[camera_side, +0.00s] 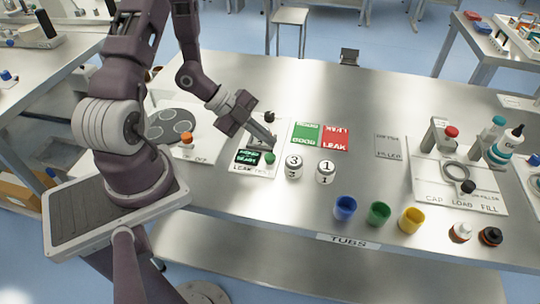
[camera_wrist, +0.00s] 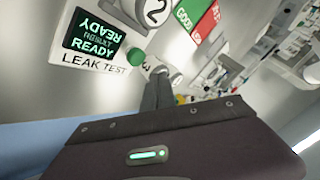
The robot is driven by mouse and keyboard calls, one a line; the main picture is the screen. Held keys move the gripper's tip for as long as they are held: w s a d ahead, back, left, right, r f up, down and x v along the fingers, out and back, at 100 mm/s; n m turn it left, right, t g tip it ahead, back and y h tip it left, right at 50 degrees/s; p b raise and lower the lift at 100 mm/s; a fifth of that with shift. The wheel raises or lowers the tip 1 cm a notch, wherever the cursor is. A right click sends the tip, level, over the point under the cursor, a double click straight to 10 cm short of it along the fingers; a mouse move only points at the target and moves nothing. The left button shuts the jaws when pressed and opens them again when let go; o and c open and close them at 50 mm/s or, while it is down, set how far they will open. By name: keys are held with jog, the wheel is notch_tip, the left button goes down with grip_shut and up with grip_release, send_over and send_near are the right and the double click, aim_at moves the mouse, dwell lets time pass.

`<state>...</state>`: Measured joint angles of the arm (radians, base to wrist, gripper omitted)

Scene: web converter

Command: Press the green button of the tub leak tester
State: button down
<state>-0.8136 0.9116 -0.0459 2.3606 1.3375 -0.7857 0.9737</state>
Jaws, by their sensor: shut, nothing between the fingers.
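The leak tester (camera_side: 243,171) is a white panel on the bench with a small dark screen (camera_side: 248,157) in green text. In the wrist view the screen (camera_wrist: 93,41) reads READY. The round green button (camera_side: 270,158) is right of the screen; it also shows in the wrist view (camera_wrist: 137,56). My gripper (camera_side: 273,144) is shut and empty, its tips pointing down just above and behind the button in the side view. In the wrist view my fingertips (camera_wrist: 160,73) are right of the button; contact cannot be told. A white tub marked 2 (camera_wrist: 154,10) stands at the tester, mostly hidden in the side view.
White tubs marked 3 (camera_side: 293,167) and 1 (camera_side: 326,172) stand close right of the tester. Green GOOD (camera_side: 306,137) and red LEAK (camera_side: 335,138) areas lie behind them. Blue, green and yellow cups (camera_side: 411,220) line the front edge. The bench centre is clear.

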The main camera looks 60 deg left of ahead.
aim_at(266, 156)
jog(key=shift+f, duration=1.25)
dwell(1.1)
jog(key=shift+f, duration=0.4)
jog(key=shift+f, duration=0.6)
dwell(0.5)
jog(key=shift+r, duration=1)
jog(key=shift+r, duration=2.55)
